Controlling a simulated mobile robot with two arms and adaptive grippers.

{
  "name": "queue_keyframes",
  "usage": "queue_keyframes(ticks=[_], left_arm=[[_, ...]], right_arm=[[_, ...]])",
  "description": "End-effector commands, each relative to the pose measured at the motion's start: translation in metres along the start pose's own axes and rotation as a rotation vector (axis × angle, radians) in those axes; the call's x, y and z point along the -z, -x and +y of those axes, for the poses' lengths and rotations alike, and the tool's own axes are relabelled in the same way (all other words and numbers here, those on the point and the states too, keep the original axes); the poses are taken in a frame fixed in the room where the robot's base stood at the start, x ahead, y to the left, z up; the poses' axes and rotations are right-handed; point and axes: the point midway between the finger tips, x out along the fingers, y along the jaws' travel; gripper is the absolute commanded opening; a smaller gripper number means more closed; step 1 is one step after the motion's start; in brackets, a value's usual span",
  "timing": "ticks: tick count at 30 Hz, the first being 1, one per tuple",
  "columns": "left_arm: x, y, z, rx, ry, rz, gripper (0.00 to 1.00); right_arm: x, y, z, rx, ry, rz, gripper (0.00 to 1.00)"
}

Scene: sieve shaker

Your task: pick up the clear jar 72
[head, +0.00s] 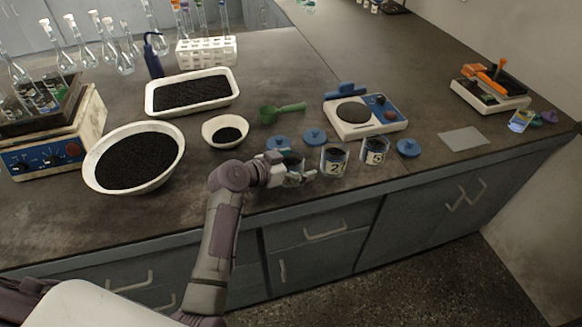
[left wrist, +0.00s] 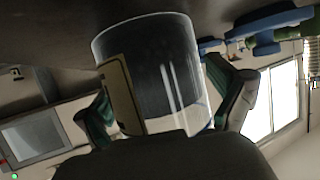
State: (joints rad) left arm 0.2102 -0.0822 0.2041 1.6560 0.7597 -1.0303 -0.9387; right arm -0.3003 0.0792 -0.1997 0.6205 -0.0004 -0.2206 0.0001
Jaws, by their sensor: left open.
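A clear jar (head: 294,159) stands near the front of the bench, partly hidden by my left gripper (head: 291,170). In the left wrist view the clear jar (left wrist: 165,75) shows large, with a pale label on its side that I cannot read. The open fingers of my left gripper (left wrist: 170,108) are on either side of it; I cannot tell whether they touch it. To its right stand a jar with a "2" on its label (head: 334,161) and another labelled jar (head: 375,151), both with dark contents. My right gripper is not in view.
Blue lids (head: 315,137) lie behind the jars, and another lid (head: 408,148) lies to the right. A scale (head: 365,116), green scoop (head: 283,112), small bowl (head: 225,131) and large bowl (head: 134,158) stand around. The bench front edge is close to the jars.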

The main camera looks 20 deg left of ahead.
Motion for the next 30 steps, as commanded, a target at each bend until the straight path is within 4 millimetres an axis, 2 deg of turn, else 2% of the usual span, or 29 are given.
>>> queue_keyframes(ticks=[6,19,26,30], left_arm=[[0.0,-0.001,-0.001,0.001,-0.001,0.0,0.95],[0.0,0.0,-0.001,0.001,0.0,0.0,0.24],[0.001,0.0,-0.001,0.001,-0.001,0.001,0.23],[0.011,0.004,-0.001,0.001,-0.004,0.003,0.23]], right_arm=[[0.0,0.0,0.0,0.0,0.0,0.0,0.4],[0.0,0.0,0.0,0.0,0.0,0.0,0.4],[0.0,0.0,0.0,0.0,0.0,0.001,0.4],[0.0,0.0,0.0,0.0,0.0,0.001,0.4]])
